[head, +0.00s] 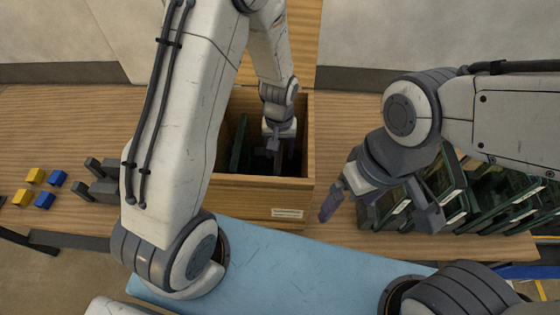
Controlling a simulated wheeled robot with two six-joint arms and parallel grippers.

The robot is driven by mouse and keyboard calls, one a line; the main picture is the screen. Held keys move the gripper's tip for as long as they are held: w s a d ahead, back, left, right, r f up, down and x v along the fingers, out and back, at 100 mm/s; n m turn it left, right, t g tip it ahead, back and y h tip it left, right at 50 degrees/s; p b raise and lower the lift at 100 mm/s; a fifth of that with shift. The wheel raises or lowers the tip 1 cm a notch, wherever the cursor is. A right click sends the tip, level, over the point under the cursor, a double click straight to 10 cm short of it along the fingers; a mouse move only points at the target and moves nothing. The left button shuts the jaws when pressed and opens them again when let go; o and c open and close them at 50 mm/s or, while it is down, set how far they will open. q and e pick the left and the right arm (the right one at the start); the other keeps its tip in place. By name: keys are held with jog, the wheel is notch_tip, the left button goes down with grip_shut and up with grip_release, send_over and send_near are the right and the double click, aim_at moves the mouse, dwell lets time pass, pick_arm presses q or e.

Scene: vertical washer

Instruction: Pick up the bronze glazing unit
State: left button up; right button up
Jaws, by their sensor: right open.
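Glazing units with dark green edges and white labels stand in a row at the right (500,195). A green-edged pane (239,145) stands inside the wooden crate (260,192). I cannot tell which unit is the bronze one. My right gripper (380,210) is open in front of the left end of the row, its fingers spread and pointing down. It hides part of the nearest units. My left gripper (273,144) reaches down into the crate, to the right of the green-edged pane. Its fingertips are dark and small, so its grip is unclear.
A light blue surface (300,262) lies in front of the wooden bench (90,125). Yellow blocks (35,175), blue blocks (57,178) and dark grey pieces (100,178) sit at the left. The crate's raised lid (305,45) stands behind it. The bench's back left is clear.

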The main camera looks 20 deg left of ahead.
pick_arm(q)
jog(key=shift+f, duration=0.15)
jog(key=c, duration=0.9)
grip_shut()
jog(key=shift+w, duration=0.1)
dwell(0.4)
